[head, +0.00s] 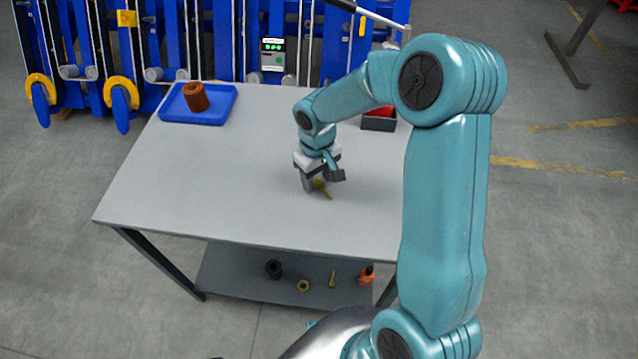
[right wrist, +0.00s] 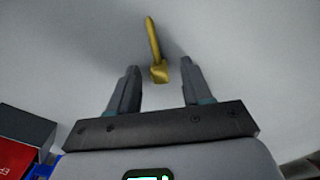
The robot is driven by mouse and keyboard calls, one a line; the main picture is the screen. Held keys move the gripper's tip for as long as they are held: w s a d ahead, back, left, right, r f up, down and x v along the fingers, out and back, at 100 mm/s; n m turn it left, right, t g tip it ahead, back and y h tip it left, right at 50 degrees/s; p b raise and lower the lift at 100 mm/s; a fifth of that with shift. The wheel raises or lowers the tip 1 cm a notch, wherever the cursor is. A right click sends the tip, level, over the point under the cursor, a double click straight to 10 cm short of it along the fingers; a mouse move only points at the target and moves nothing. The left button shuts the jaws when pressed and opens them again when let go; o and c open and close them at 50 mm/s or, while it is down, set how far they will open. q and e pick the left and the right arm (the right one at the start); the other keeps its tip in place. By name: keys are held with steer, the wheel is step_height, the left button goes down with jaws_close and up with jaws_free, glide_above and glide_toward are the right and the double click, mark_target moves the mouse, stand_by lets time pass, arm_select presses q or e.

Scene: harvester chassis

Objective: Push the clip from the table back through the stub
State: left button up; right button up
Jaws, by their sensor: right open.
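The clip (head: 326,190) is a small yellow, gold-coloured piece with a thin shaft and a thicker end, lying on the grey table (head: 200,190). In the right wrist view, the clip (right wrist: 153,42) has its thick end between the fingertips and its shaft pointing away. My right gripper (head: 320,183) is low over the table at the clip; in the right wrist view this gripper (right wrist: 160,69) is open, with gaps on both sides of the clip. In the head view its fingers partly cover the clip. I cannot pick out the stub for certain. My left gripper is out of view.
A blue harvester chassis (head: 222,40) stands behind the table. A blue tray (head: 222,110) with a brown cylinder (head: 196,97) sits at the table's back left. A dark box with red inside (head: 378,124) is at the back right. Several small parts lie on the lower shelf (head: 235,275).

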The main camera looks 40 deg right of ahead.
jaws_close()
steer(key=shift+r, duration=0.15)
